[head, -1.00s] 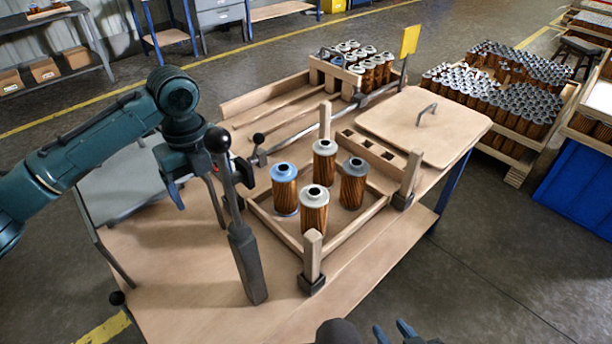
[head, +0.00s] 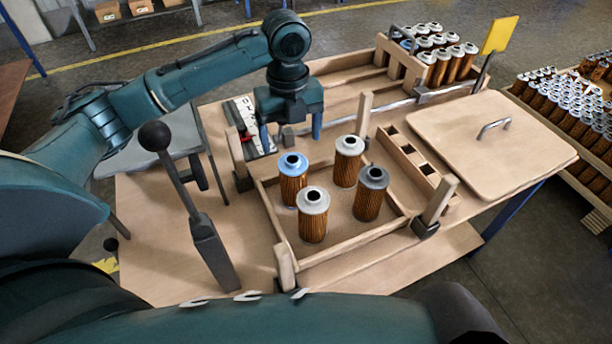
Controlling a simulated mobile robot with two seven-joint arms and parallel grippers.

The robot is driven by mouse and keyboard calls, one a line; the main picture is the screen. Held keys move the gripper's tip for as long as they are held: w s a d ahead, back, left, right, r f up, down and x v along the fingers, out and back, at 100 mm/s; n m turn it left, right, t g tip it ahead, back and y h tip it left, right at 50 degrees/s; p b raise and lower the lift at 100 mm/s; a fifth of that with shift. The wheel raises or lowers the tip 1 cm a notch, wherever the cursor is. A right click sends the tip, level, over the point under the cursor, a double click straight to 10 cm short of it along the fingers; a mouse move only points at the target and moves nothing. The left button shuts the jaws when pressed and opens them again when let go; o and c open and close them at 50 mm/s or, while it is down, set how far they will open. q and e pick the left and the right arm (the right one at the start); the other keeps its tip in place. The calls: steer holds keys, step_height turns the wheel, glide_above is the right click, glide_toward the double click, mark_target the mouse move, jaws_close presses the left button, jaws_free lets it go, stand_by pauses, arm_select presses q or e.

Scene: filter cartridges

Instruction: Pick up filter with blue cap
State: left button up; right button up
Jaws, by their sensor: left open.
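The filter with the blue cap (head: 294,188) stands upright in a square wooden frame (head: 352,237) on the workbench, at the frame's back left corner. It has a brown pleated body and a dark hole in the cap. My left gripper (head: 291,135) is open and empty, fingers pointing down. My right gripper is out of view.
Two pale-capped filters (head: 313,216) (head: 347,162) and a dark grey-capped filter (head: 370,195) stand close by in the frame. Wooden corner posts (head: 439,200) and a black-knobbed lever (head: 205,235) rise around it. A lidded panel (head: 490,140) lies right.

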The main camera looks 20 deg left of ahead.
mark_target(292, 163)
arm_select(q)
step_height(292, 163, down, 8)
steer(key=shift+r, duration=0.15)
steer(key=shift+w+a+f, duration=0.1)
steer(key=shift+w+f, duration=0.1)
steer(key=shift+f, duration=1.15)
steer(key=shift+w+f, duration=0.15)
steer(key=shift+f, duration=1.15)
steer(key=shift+c, duration=0.3)
steer(key=c, duration=1)
steer(key=shift+r, duration=0.1)
